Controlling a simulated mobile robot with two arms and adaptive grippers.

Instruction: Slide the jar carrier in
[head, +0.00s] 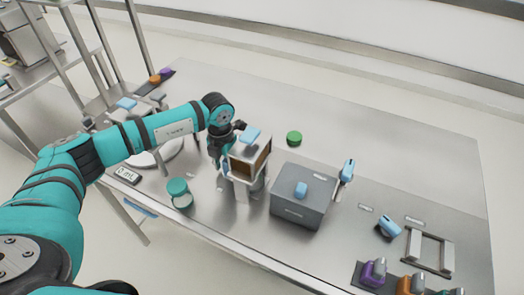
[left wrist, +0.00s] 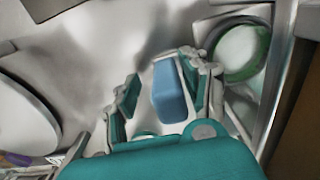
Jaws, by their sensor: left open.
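A white housing (head: 238,163) with a brown window and a blue block on top stands near the middle of the bench. My left gripper (head: 221,163) points down close against its left side. In the left wrist view the gripper (left wrist: 158,78) is open around a blue handle (left wrist: 170,92), which lies nearer the right finger; contact is unclear. Beyond that finger is a round jar or holder with a green rim (left wrist: 241,50), probably on the jar carrier. The carrier's outline is largely hidden by my gripper in the head view. My right gripper is not in view.
A teal-lidded jar (head: 178,193) stands at the front left of the housing. A grey box (head: 298,212) with a blue handle is close on its right. A green lid (head: 294,138) lies behind. The back right of the bench (head: 400,150) is clear.

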